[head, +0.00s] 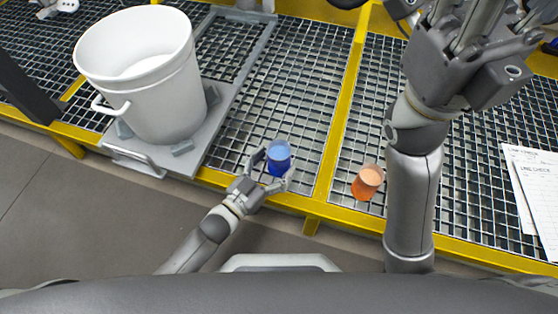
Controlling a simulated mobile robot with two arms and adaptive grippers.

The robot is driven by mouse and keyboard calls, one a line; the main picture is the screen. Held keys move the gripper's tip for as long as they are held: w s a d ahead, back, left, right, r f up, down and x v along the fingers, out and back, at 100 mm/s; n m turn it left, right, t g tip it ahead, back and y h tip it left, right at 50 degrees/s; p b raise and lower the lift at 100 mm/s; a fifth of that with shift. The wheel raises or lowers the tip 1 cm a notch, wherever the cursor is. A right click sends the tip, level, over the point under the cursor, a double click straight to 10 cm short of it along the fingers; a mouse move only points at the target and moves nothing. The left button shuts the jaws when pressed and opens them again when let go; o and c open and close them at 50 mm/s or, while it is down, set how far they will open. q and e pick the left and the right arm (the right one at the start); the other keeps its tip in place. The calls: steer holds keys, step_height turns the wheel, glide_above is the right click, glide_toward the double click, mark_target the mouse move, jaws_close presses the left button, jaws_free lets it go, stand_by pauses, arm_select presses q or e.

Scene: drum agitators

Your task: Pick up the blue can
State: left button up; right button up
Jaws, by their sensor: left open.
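The blue can (279,158) stands upright on the metal grating near its front yellow edge. My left gripper (273,167) is open at the can, with one finger on its left side and one on its lower right side. I cannot tell whether the fingers touch it. My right gripper (478,22) is raised high at the upper right, away from the can. Its fingertips are partly cut off by the top edge, and I cannot tell whether it is open or shut.
A large white bucket (150,85) stands on a grey platform (222,107) left of the can. An orange can (367,183) stands to the right, near my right arm. Paper sheets (535,190) lie at the far right. The grating (300,70) behind the blue can is clear.

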arm_select(q)
steer(key=shift+c, duration=0.4)
steer(key=c, duration=1)
steer(key=shift+c, duration=0.8)
steer(key=shift+r, duration=0.25)
